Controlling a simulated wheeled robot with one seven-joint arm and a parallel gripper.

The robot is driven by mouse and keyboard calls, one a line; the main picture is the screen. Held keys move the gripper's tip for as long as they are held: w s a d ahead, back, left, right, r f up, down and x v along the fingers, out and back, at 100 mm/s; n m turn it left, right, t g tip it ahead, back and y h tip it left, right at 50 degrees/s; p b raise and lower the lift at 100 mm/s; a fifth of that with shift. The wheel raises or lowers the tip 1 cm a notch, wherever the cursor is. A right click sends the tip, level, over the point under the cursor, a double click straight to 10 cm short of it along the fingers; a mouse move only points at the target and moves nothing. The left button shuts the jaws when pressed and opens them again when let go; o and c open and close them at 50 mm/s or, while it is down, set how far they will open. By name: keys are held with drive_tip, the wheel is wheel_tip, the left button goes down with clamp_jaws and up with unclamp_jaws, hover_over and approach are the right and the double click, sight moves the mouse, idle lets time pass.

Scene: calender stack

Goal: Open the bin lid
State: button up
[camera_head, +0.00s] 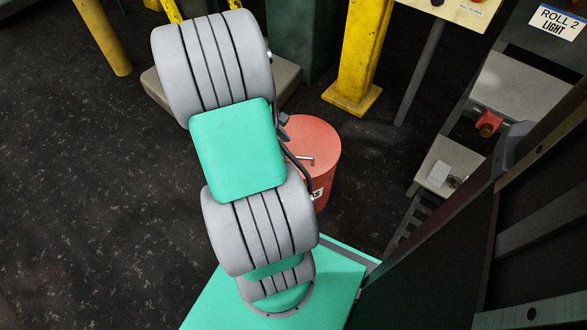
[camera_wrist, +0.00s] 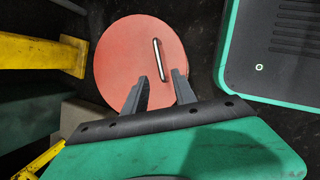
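The red round bin (camera_head: 325,185) stands on the dark floor, partly hidden behind my arm in the head view. Its red lid (camera_head: 318,135) lies flat and closed on top, with a thin metal bar handle (camera_head: 305,160). In the wrist view the lid (camera_wrist: 118,60) is a red disc, and its handle (camera_wrist: 157,50) runs nearly up and down the picture. My gripper (camera_wrist: 160,75) is open and empty, its two grey fingers apart. The handle's near end shows between the fingertips; I cannot tell the height gap. My arm mostly hides the gripper in the head view.
A yellow post (camera_head: 360,55) on a floor plate stands behind the bin. Another yellow post (camera_head: 103,38) is at upper left. A machine frame (camera_head: 480,195) with steps lies to the right. The floor at left (camera_head: 80,200) is clear.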

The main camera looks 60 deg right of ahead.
sight(297, 158)
drive_tip(key=b+x, duration=0.3)
drive_tip(key=x, duration=0.4)
drive_tip(key=shift+s+d+f, duration=0.2)
drive_tip(key=shift+d+f, duration=0.05)
drive_tip(key=shift+f, duration=0.05)
drive_tip(key=shift+c, duration=0.4)
clamp_jaws()
drive_tip(key=shift+a, duration=0.15)
idle(0.5)
